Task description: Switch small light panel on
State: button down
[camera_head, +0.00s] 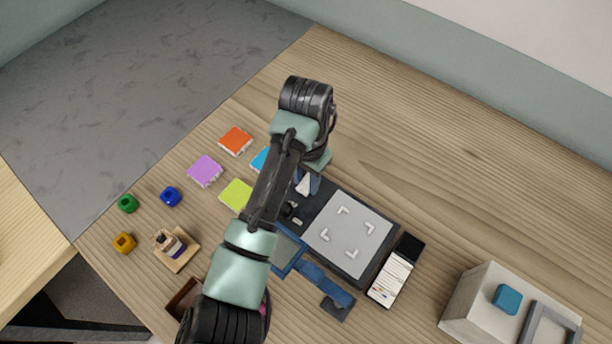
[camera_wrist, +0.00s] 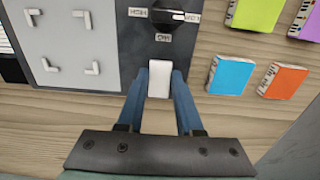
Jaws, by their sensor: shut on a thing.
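The light panel has a pale grey plate (camera_head: 349,233) with corner marks and a dark frame; the plate also shows in the wrist view (camera_wrist: 75,45). A black knob (camera_wrist: 176,16) with a white mark sits on the dark strip, with small labels around it that are hard to read. My gripper (camera_wrist: 160,78) has its blue fingers shut on a small white piece (camera_wrist: 158,80) at the edge of the dark strip, below the knob in the wrist view. In the head view, my gripper (camera_head: 307,184) is at the strip's upper end, and my arm partly covers the strip.
Orange (camera_head: 236,141), purple (camera_head: 205,171), lime (camera_head: 236,195) and blue (camera_head: 262,160) booklets lie left of the panel. A phone-like device (camera_head: 397,270) lies right of it, and a pale box (camera_head: 480,300) stands farther right. The table's upper right is clear.

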jog(key=shift+w+d+r+g+y+p, duration=0.2)
jog(key=shift+g+y+p, duration=0.2)
jog(key=shift+g+p, duration=0.35)
jog(key=shift+w+f+g+y, duration=0.1)
jog(key=shift+f+g+y, duration=0.1)
jog(key=shift+g+y, duration=0.3)
jog(key=shift+g, duration=0.25)
jog(key=c, duration=0.6)
grip_release()
jog(key=shift+o, duration=0.2)
